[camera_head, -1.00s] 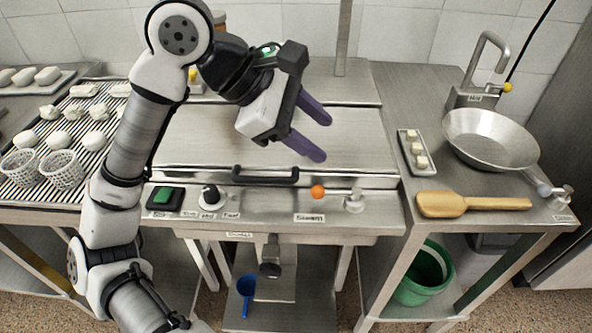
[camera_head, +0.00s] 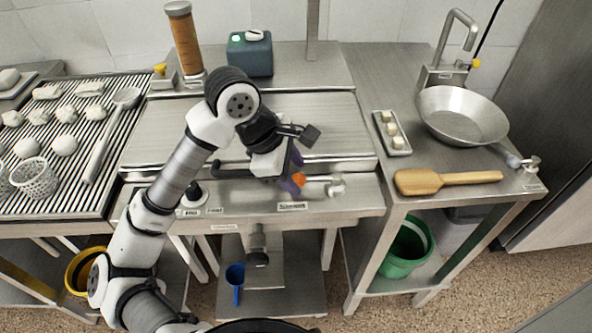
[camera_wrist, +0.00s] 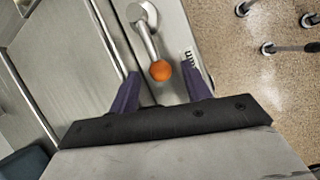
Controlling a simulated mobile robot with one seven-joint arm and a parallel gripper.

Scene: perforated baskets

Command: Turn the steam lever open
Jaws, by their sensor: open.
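The steam lever is a short metal rod with an orange ball knob (camera_head: 298,180) on the machine's front panel. It points left from its metal pivot (camera_head: 336,187), just above the "Steam" label (camera_head: 293,206). My gripper (camera_head: 294,170) is at the knob in the head view, its purple fingers partly in front of it. In the wrist view the orange knob (camera_wrist: 161,71) lies ahead of the open fingers (camera_wrist: 164,84), between their lines, and the rod runs up to its pivot (camera_wrist: 142,14). I cannot tell whether a finger touches the knob.
A dark handle (camera_head: 233,172) on the lid is just left of my gripper. A black knob (camera_head: 194,193) is further left on the panel. A wooden paddle (camera_head: 420,181) and a metal pan (camera_head: 462,115) lie on the right counter.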

